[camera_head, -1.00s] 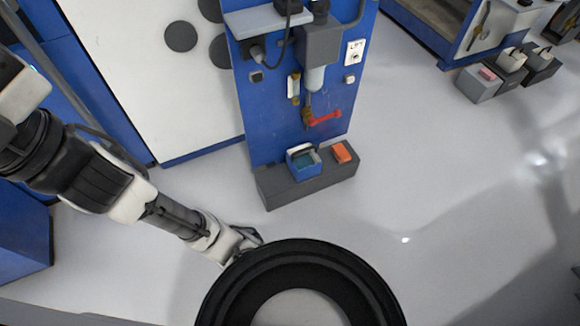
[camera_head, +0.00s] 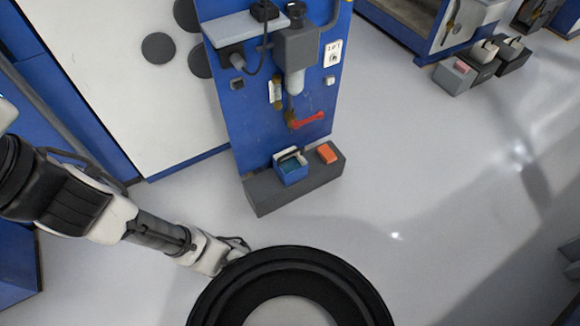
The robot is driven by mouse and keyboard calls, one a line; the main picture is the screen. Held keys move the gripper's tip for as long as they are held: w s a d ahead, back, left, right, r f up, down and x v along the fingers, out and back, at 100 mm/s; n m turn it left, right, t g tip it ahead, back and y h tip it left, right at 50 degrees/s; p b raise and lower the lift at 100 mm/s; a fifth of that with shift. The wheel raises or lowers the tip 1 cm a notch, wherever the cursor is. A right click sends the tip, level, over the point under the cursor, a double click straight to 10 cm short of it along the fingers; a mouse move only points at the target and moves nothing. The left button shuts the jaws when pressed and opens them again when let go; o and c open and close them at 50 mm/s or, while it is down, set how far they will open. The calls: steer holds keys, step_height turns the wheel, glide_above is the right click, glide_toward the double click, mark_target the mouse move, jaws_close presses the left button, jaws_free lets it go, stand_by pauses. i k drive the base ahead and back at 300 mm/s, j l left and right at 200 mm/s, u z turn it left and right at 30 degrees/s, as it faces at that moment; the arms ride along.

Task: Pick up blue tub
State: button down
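The blue tub (camera_head: 292,173) is a small open box with a teal inside and a pale handle or rim part across its top. It sits on a dark grey ledge (camera_head: 262,201) at the foot of a blue machine panel. My gripper (camera_head: 238,246) is at the end of my arm, low and to the left of the tub, apart from it. Its dark fingers are small and partly hidden by the black ring in front, so their opening is unclear.
An orange block (camera_head: 327,153) lies on the same ledge, right of the tub. Above hang a red lever (camera_head: 307,120) and a grey device (camera_head: 296,48). Grey boxes (camera_head: 455,76) stand far right. The pale floor (camera_head: 400,170) between is clear.

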mark_target(291, 165)
steer(key=i+j, duration=0.35)
steer(key=i+j+z, duration=0.15)
steer(key=i+j, duration=0.2)
steer(key=j, duration=0.2)
steer(key=i+j, duration=0.35)
steer(key=j+z, duration=0.35)
steer(key=j, duration=0.4)
steer(key=k+l, duration=0.15)
steer(key=i+j+u, duration=0.1)
steer(key=i, duration=0.25)
steer(key=i+j, duration=0.25)
steer(key=i+u, duration=0.05)
steer(key=i, duration=0.05)
